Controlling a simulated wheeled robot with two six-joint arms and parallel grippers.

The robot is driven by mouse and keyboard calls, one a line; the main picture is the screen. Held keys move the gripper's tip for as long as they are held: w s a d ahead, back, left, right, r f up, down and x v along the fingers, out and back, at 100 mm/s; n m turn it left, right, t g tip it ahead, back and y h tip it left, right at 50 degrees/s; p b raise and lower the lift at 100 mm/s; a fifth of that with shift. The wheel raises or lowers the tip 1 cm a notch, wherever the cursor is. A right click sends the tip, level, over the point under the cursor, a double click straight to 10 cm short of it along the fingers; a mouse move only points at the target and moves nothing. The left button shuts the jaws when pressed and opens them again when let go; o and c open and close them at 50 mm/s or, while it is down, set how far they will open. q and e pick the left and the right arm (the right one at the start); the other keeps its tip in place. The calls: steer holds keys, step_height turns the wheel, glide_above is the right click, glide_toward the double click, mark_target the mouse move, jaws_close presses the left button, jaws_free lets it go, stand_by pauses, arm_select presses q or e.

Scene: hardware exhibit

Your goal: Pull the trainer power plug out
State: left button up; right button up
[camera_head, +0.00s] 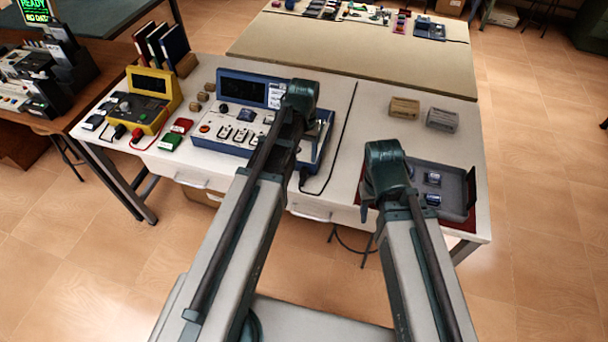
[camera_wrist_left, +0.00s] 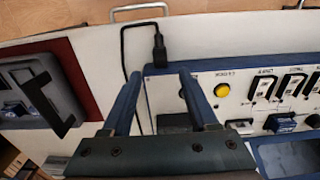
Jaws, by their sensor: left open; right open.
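The blue trainer (camera_head: 250,125) stands on the white table, with a dark screen at its back. Its black power plug (camera_head: 304,178) is at the near right edge, with a black cord attached. In the left wrist view the plug (camera_wrist_left: 159,52) sits upright at the edge of the trainer (camera_wrist_left: 215,68). My left gripper (camera_head: 300,98) is above the trainer's right part. In its wrist view the open fingers (camera_wrist_left: 160,78) point toward the plug, which appears just beyond the gap between the tips; nothing is held. My right gripper (camera_head: 378,185) is open beside the grey tray; its fingers are mostly hidden.
The grey tray (camera_head: 453,178) with small blue parts lies at the right. Two small boxes (camera_head: 404,108) stand behind it. A yellow meter (camera_head: 150,100) and red and green blocks (camera_head: 170,142) are at the left. The cord (camera_head: 340,135) crosses clear table top.

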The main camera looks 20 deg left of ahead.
mark_target(304, 171)
arm_select(q)
step_height(304, 171, down, 8)
steer(key=b, duration=0.6)
steer(key=shift+r+b, duration=0.1)
steer(key=shift+b, duration=0.2)
steer(key=shift+r, duration=0.1)
steer(key=shift+c, duration=0.3)
jaws_close()
stand_by(0.4)
